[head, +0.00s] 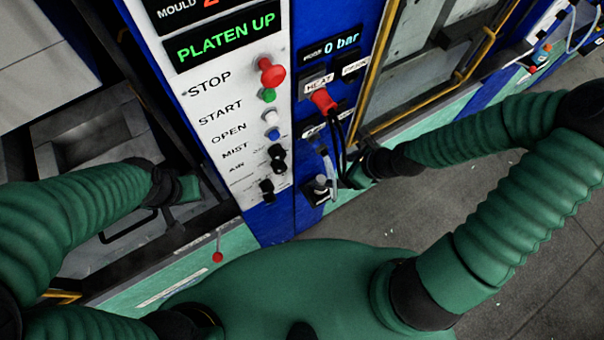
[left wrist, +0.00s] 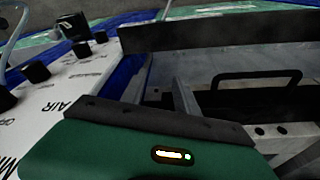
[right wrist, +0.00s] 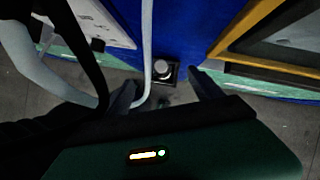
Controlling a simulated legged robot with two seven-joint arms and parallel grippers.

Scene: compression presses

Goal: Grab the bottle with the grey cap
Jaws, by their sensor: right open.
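A round grey-topped thing (head: 321,184) sits in a black square holder low on the blue press side. It also shows from above in the right wrist view (right wrist: 161,67). I cannot tell if it is the bottle with the grey cap; no bottle body shows. My right gripper (head: 357,179) is near it, just to its right in the head view. In the right wrist view its fingers (right wrist: 164,92) are apart and empty, with the grey-topped thing beyond the gap. My left gripper (head: 197,188) is left of the control panel, by the press opening; its fingers are unclear.
A white control panel (head: 225,110) with knobs and a red stop button (head: 271,72) stands between my arms. A red plug (head: 323,100) with black cables and a pale hose (right wrist: 147,45) hang near my right gripper. A black handle (left wrist: 255,80) is near the left gripper.

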